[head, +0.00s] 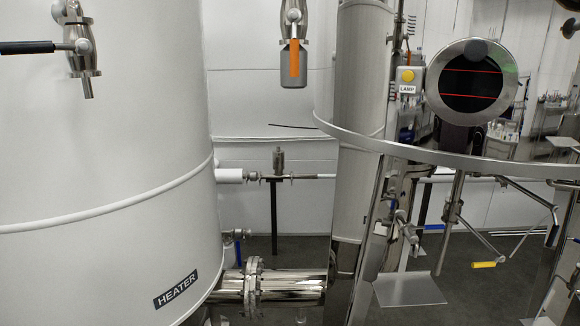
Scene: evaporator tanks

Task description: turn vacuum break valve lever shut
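No visible label marks the vacuum break valve, so I cannot tell which lever is its own. A steel valve with a black lever (27,47) is on the heater tank at the upper left; its lever lies level, pointing left. A steel valve with an orange lever (294,58) is at the top centre; its lever hangs straight down. A lever with a yellow grip (483,264) and one with a blue grip (434,227) are low on the right, among steel rods. Neither of my grippers is in view.
The white heater tank (110,130) fills the left. A flanged steel pipe (290,287) runs from its foot. A curved steel rail (420,152) crosses the right side. A round sight glass (471,82) and a yellow lamp button (407,76) are above it.

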